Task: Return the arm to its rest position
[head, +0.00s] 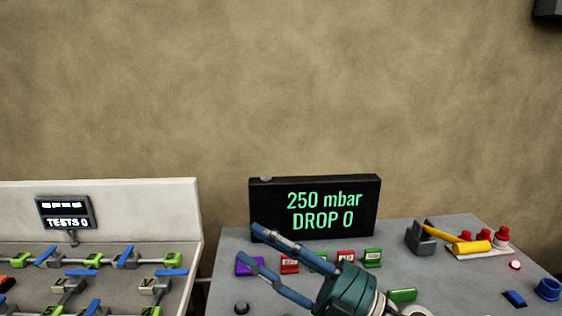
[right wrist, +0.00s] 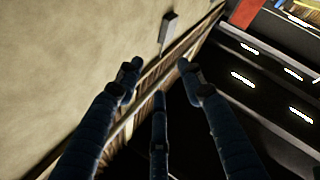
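My right gripper (head: 248,242) comes in from the bottom of the head view, with a green palm and blue fingers pointing up and left. It is in front of the grey console (head: 215,290) and below the black display. Its fingers are spread with nothing between them. My left gripper and arm are not in view.
The display (head: 318,222) reads "250 mbar DROP 0". A yellow-handled lever (head: 470,246) and red knobs (head: 502,237) are at the console's right. At left, a white panel (head: 140,212) carries a "TESTS 0" sign (head: 66,213) and several green and blue clamps.

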